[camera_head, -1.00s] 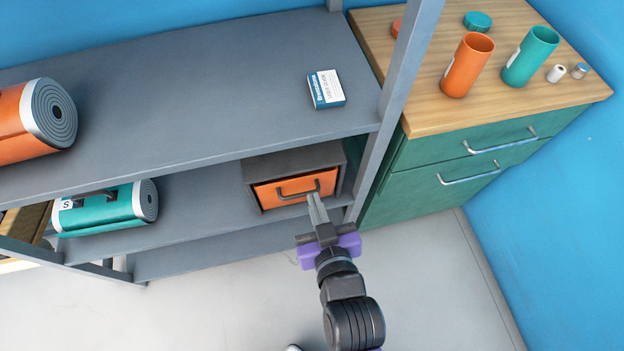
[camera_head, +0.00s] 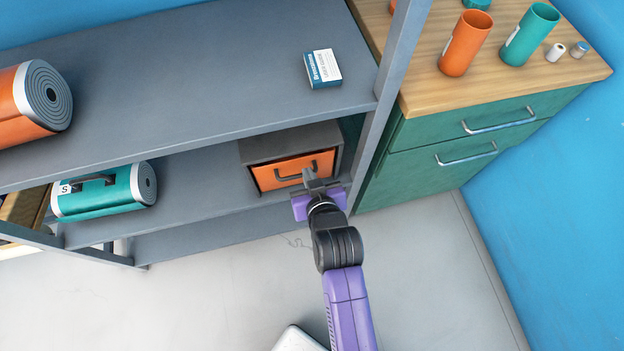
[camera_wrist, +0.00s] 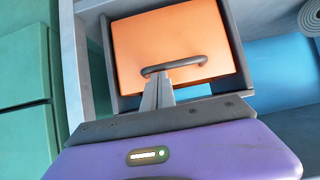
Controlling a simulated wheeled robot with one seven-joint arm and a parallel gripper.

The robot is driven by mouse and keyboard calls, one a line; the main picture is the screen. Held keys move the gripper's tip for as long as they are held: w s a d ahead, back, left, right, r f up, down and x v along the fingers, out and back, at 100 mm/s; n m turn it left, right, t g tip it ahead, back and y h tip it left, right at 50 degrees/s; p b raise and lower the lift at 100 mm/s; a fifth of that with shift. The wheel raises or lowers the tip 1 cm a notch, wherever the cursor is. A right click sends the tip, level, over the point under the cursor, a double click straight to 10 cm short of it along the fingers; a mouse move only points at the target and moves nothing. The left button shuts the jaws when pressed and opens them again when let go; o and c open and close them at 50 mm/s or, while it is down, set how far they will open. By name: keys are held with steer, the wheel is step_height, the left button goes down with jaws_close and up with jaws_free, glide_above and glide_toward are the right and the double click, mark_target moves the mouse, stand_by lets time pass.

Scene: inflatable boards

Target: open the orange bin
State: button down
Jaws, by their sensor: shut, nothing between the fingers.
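The orange bin (camera_head: 272,172) is an orange-fronted drawer with a dark bar handle (camera_head: 297,170), set in a grey box (camera_head: 287,143) on the lower shelf. My gripper (camera_head: 308,172) is in front of the bin, its fingertips at the right part of the handle. In the wrist view the orange front (camera_wrist: 168,52) fills the upper middle. The fingers (camera_wrist: 158,90) are closed together, and their tips overlap the left end of the handle (camera_wrist: 176,66) there. I cannot tell whether they touch it. The front looks slightly tilted within the box.
A grey shelf post (camera_head: 385,95) stands just right of my gripper. A green cabinet (camera_head: 440,165) is beyond it. A teal rolled board (camera_head: 105,192) lies left on the same shelf. An orange roll (camera_head: 30,100) and a small box (camera_head: 322,68) are on the upper shelf. Open floor (camera_head: 215,290) lies in front.

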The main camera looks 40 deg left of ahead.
steer(key=shift+w+a+f, duration=0.2)
steer(key=shift+w, duration=0.05)
stand_by(0.6)
steer(key=shift+w+a+f+b, duration=0.15)
steer(key=shift+a+f+b, duration=0.15)
steer(key=shift+a+f, duration=0.1)
steer(key=shift+d+r, duration=0.1)
steer(key=shift+d, duration=0.05)
steer(key=s+d+f+t+y+b, duration=0.2)
steer(key=s+d+f+y+b, duration=0.1)
steer(key=b, duration=1)
steer(key=shift+s+d+f+t, duration=0.45)
steer(key=shift+s+d, duration=0.2)
steer(key=shift+d, duration=0.4)
steer(key=shift+s, duration=0.1)
